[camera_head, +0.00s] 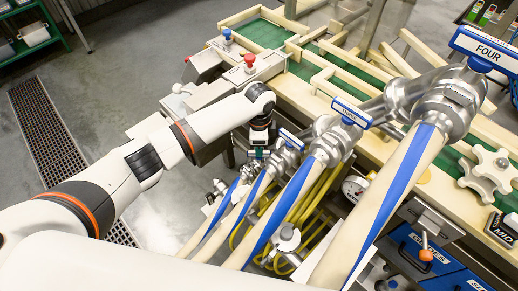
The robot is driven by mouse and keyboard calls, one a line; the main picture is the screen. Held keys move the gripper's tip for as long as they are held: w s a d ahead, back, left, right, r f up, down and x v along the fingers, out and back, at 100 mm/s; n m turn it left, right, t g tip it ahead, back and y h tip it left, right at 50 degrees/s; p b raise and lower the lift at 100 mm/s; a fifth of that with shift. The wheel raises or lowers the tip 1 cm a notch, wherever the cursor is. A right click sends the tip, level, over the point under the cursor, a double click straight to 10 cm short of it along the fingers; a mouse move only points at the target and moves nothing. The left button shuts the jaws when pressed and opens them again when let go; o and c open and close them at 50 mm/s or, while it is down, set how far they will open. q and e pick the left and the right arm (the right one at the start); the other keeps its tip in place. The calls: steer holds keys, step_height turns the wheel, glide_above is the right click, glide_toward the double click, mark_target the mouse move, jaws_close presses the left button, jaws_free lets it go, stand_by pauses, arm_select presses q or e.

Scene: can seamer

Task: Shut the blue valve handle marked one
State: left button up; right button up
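My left arm reaches in from the left, and its gripper (258,152) points down at the far end of the row of valves. The gripper is small and partly hidden by its own wrist, so I cannot tell whether its fingers are open or touching anything. Blue handles labelled FOUR (485,46) and THREE (351,113) lie across the nearer valves. A smaller blue handle (292,139) is on the valve beyond them; its label is too small to read. I cannot make out the handle marked one; the gripper covers that area. My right gripper is out of view.
Cream hoses with blue stripes (400,190) run down from the steel valves. A cream-railed conveyor with green belting (262,33) lies behind. Blue and red buttons (249,61) top a grey box near the gripper. A pressure gauge (354,187) is beside the hoses. Open floor is left.

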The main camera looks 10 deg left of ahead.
arm_select(q)
step_height(320, 180, up, 9)
steer(key=b, duration=0.1)
steer(key=shift+r, duration=0.15)
steer(key=shift+a, duration=0.15)
